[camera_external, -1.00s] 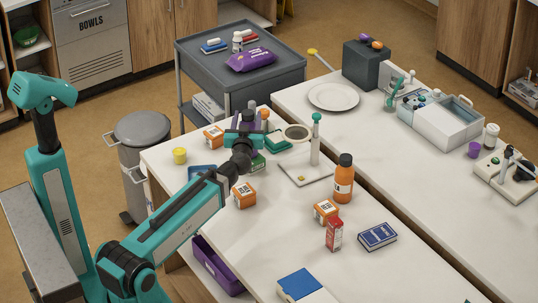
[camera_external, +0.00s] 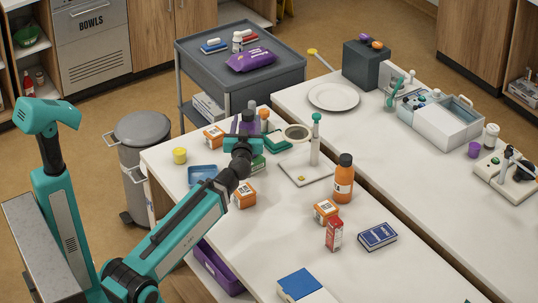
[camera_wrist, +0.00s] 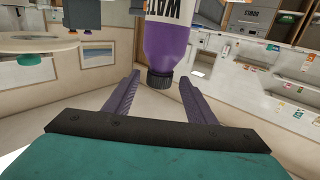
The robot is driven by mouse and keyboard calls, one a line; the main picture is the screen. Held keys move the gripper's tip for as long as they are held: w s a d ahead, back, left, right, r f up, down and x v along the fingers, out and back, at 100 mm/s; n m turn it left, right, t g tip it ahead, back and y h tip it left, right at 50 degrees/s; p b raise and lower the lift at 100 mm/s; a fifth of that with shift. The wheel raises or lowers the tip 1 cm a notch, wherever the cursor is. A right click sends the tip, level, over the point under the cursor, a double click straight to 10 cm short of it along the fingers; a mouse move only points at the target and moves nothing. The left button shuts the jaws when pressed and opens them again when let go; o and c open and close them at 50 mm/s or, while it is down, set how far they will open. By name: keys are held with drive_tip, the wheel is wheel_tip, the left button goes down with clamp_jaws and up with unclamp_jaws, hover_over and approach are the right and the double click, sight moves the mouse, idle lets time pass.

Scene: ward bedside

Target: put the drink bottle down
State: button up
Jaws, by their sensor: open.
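A purple bottle (camera_wrist: 168,45) with a dark cap and a white label with black letters shows in the wrist view, its cap toward the bottom of the picture. My gripper (camera_wrist: 160,80) is open, its two purple fingers spread apart on either side of the cap end. The bottle looks free of both fingers. In the outside view my gripper (camera_external: 243,130) is over the far left part of the near table, and the bottle there is mostly hidden behind it. A similar orange bottle (camera_external: 343,184) with a dark cap stands upright to the right.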

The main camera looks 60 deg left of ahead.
drive_tip(key=shift+s+d+f+b, duration=0.1)
drive_tip(key=shift+s+d+b, duration=0.25)
drive_tip(key=shift+b, duration=2.3)
drive_tip(key=d+b, duration=0.1)
drive_tip(key=b, duration=0.3)
drive_tip(key=shift+s+b, duration=0.3)
drive_tip(key=shift+b, duration=0.05)
drive_tip(key=shift+b+v, duration=0.6)
drive_tip(key=shift+v, duration=0.6)
drive_tip(key=shift+a, duration=0.1)
